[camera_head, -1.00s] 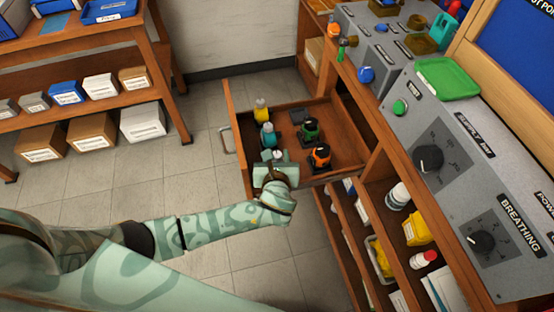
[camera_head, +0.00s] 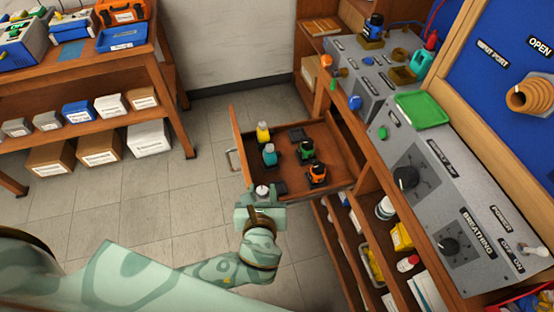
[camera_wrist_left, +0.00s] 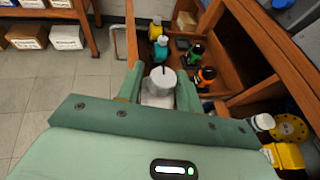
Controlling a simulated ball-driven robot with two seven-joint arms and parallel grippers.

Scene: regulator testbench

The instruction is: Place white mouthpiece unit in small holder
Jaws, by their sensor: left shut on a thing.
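My left gripper (camera_head: 261,201) is shut on the white mouthpiece unit (camera_head: 262,190), near the front of the open drawer. In the left wrist view the unit (camera_wrist_left: 160,83) is a pale grey-white cylinder with a dark stem on top. It stands upright between the two green fingers. A dark, empty seat (camera_head: 279,187) shows in the drawer just beside it. Brown holders stand on the bench at the upper right; one of them (camera_head: 402,76) looks empty. I cannot tell which one is the small holder. My right gripper is out of view.
The drawer (camera_head: 233,135) also holds yellow (camera_head: 263,132), teal (camera_head: 269,155), green (camera_head: 306,150) and orange (camera_head: 317,173) units. The grey test panels (camera_head: 440,185) rise to the right, with a green tray (camera_head: 422,109).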

